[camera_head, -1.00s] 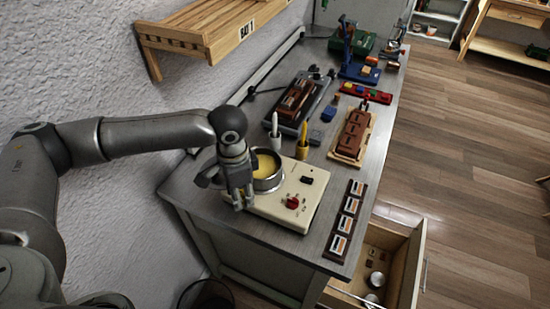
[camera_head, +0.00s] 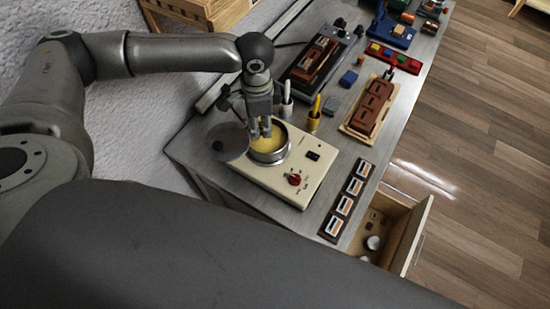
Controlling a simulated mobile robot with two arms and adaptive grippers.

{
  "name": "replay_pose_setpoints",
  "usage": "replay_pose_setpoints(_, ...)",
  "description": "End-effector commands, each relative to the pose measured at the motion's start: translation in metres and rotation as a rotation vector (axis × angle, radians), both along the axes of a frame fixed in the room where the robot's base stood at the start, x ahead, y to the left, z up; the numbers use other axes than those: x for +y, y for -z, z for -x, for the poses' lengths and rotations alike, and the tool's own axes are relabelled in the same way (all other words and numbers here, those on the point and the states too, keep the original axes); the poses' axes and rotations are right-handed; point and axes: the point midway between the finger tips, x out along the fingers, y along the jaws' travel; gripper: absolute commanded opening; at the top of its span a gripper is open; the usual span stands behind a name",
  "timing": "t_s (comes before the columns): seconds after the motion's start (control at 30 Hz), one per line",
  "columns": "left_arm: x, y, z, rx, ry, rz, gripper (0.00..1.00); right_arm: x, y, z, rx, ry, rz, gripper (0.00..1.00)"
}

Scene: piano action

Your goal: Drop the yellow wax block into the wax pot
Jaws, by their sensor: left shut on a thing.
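The wax pot (camera_head: 284,153) is a round metal pot with yellow wax inside, set on a cream heater unit (camera_head: 309,181) with a red knob. My left gripper (camera_head: 260,131) points down over the pot opening, its fingertips at the far-left part of the wax. It is shut on the yellow wax block, which is mostly hidden between the fingers and hard to tell from the yellow behind. A grey round lid (camera_head: 228,143) shows at the left side of the pot. My right gripper is out of view.
A white pen-like tool (camera_head: 287,92) and a yellow-handled one (camera_head: 316,106) stand in holders just behind the pot. A brown block on a wooden tray (camera_head: 371,106) lies to the right. A row of labelled tiles (camera_head: 345,205) lines the front right. An open drawer (camera_head: 410,235) juts out.

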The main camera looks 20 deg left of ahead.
Motion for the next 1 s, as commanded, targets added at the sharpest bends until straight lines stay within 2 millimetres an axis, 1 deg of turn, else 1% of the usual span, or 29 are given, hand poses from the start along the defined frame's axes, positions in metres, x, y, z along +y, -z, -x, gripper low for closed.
replay_pose_setpoints(0.03, 0.0, 0.01, 0.0, 0.0, 0.0, 0.0, 0.22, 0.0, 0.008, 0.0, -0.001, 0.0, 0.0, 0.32)
replay_pose_setpoints(0.1, 0.0, 0.019, 0.0, 0.0, 0.0, 0.0, 0.22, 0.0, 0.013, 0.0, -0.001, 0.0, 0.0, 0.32)
replay_pose_setpoints(0.2, 0.0, 0.031, 0.0, -0.001, 0.0, 0.0, 0.22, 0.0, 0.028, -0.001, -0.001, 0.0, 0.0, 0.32)
replay_pose_setpoints(0.3, 0.0, 0.04, -0.001, -0.002, 0.0, 0.001, 0.22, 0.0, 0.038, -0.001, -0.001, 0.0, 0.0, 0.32)
replay_pose_setpoints(0.43, 0.0, 0.045, 0.0, -0.001, 0.0, 0.002, 0.22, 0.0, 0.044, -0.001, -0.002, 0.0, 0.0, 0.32)
replay_pose_setpoints(0.7, 0.0, 0.044, 0.0, -0.001, 0.0, 0.001, 0.22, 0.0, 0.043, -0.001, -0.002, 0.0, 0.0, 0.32)
replay_pose_setpoints(0.73, 0.0, 0.044, 0.0, -0.001, 0.0, 0.001, 0.36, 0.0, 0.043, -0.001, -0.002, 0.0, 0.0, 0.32)
replay_pose_setpoints(0.9, 0.0, 0.044, 0.0, -0.001, 0.0, 0.001, 0.58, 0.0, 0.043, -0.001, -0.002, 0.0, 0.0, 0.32)
replay_pose_setpoints(0.93, 0.0, 0.044, 0.0, -0.001, 0.0, 0.001, 0.6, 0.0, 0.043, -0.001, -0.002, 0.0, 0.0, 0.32)
replay_pose_setpoints(1.0, 0.0, 0.044, 0.0, -0.001, 0.0, 0.001, 0.6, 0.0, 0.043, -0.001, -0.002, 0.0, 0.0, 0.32)
